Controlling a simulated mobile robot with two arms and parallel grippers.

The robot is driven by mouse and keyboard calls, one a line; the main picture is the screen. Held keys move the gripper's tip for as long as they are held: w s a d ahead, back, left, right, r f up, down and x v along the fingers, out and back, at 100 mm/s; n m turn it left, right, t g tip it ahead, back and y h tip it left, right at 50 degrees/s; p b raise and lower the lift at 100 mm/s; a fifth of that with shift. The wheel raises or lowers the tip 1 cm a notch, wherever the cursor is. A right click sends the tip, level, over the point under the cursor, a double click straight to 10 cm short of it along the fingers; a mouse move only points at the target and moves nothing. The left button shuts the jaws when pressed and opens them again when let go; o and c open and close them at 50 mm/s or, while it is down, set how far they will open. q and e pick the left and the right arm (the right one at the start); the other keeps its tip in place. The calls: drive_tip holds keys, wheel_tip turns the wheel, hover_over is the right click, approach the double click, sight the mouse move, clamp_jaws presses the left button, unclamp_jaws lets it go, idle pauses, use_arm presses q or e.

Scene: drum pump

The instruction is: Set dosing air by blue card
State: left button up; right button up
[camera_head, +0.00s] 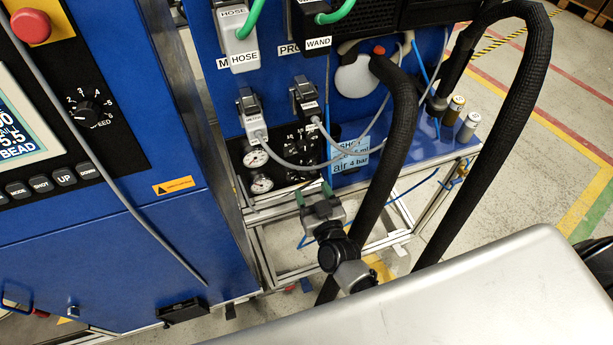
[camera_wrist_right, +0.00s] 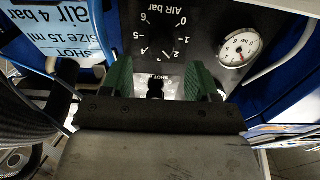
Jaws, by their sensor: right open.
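The light blue card (camera_head: 350,158) is on the blue cabinet's front, right of the black dial panel. It reads shot size 15 ml, air 4 bar; the card (camera_wrist_right: 68,38) shows upside down in the wrist view. The dial marked AIR bar (camera_wrist_right: 162,38) lies beyond my fingertips in the wrist view; its setting is unclear. My right gripper (camera_head: 319,200) is open with green fingertips, in front of and below the panel (camera_head: 300,146). In the wrist view a small black knob (camera_wrist_right: 155,88) shows between its fingers (camera_wrist_right: 158,80), apparently untouched. My left gripper is out of view.
A round gauge (camera_wrist_right: 237,49) is beside the AIR dial; two gauges (camera_head: 256,157) show in the head view. Thick black hoses (camera_head: 397,140) hang right of my gripper. Grey cables cross the panel. A blue control cabinet (camera_head: 110,235) stands left.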

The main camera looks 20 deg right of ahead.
sight(305, 178)
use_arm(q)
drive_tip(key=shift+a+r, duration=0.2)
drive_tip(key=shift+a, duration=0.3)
use_arm(e)
drive_tip(key=shift+w+a, duration=0.15)
drive_tip(key=shift+w, duration=2.15)
drive_tip(key=c, duration=0.9)
